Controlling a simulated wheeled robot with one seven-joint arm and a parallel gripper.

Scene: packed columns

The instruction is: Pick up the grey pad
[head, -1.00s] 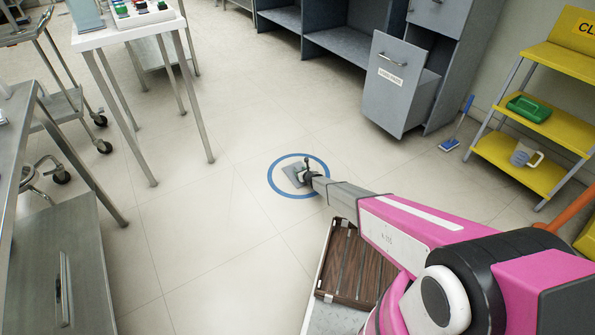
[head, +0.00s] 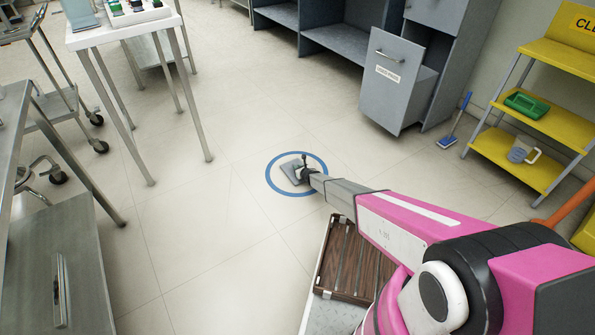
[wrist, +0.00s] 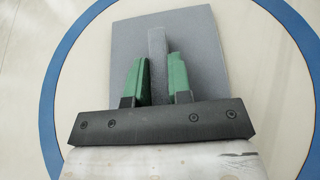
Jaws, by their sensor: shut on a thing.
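The grey pad (wrist: 205,45) is a flat square with a raised grip bar (wrist: 157,62) on its top. In the wrist view it fills the upper middle, inside the blue ring. My gripper (wrist: 160,75) has its two green fingers on either side of the bar and is shut on it. In the head view the grey pad (head: 292,171) shows at the end of my arm, partly hidden by my gripper (head: 303,173). I cannot tell whether the pad touches the floor.
A blue ring (head: 268,179) is marked on the pale tiled floor around the pad. A white table (head: 130,32) stands at left, a grey cabinet with an open bin drawer (head: 388,85) at the back, a yellow shelf (head: 520,121) at right. Floor around the ring is clear.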

